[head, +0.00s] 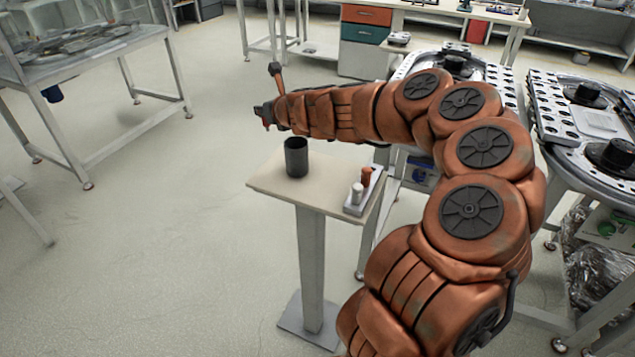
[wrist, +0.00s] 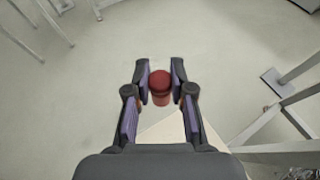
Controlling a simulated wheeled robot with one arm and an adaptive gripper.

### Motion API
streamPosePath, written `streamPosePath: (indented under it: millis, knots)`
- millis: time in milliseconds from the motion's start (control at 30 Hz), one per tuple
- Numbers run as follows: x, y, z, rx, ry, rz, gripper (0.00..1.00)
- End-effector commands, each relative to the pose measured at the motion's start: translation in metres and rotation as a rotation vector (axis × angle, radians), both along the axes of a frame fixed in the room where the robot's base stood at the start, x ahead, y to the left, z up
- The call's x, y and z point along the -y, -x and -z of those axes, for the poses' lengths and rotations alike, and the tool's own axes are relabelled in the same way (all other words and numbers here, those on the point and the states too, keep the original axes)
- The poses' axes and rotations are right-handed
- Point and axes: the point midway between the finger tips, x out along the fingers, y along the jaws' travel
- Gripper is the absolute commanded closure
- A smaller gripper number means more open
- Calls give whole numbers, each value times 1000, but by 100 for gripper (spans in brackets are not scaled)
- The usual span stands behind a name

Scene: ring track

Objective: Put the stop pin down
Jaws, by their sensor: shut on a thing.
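My gripper (wrist: 160,70) is shut on the stop pin (wrist: 160,88), a dark red piece with a rounded head, held between the two fingers in the wrist view. In the head view my gripper (head: 264,114) is at the end of the outstretched arm, left of and above the small stand's top; the held pin is mostly hidden there. The pin appears clear of any surface.
A beige-topped stand (head: 275,184) carries a dark cup (head: 296,158) and a small tray (head: 357,207) with a white peg (head: 357,193) and an orange-brown peg (head: 366,177). Ring-track tables (head: 555,112) stand right, a grey table (head: 95,65) left.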

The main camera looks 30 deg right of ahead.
Motion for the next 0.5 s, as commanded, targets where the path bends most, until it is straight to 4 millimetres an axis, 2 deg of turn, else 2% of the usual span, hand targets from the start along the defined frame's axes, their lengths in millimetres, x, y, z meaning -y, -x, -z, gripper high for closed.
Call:
streamPosePath:
  millis: [33,100,500]
  knots:
    - [13,1,2,0,3,-10,100]
    - [22,3,0,0,7,-42,100]
    - [60,25,-9,-3,3,-248,100]
